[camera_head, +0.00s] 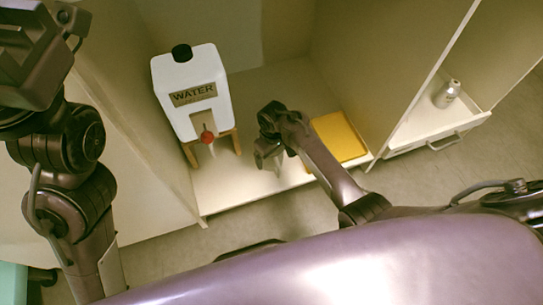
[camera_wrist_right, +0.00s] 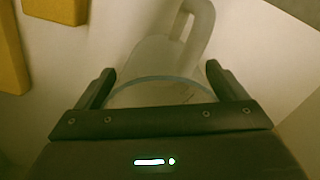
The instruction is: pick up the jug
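The pale, translucent jug (camera_wrist_right: 160,58) with a looped handle shows in the right wrist view, in front of my right gripper (camera_wrist_right: 158,72). The two fingers are wide apart, one on each side of the jug's round rim. I see no clear finger contact. In the head view my right gripper (camera_head: 268,150) is over the shelf floor, right of the water tank, and largely hides the jug. My left gripper (camera_head: 70,22) is at the upper left corner, partly cut off, away from the jug; its fingers do not show clearly.
A white water tank (camera_head: 215,120) with a black cap and red tap stands on a wooden stand (camera_head: 190,154). A yellow tray (camera_head: 338,138) lies to the right of my right gripper. A vertical partition (camera_head: 385,90) separates a drawer (camera_head: 440,128) holding a small bottle (camera_head: 447,93).

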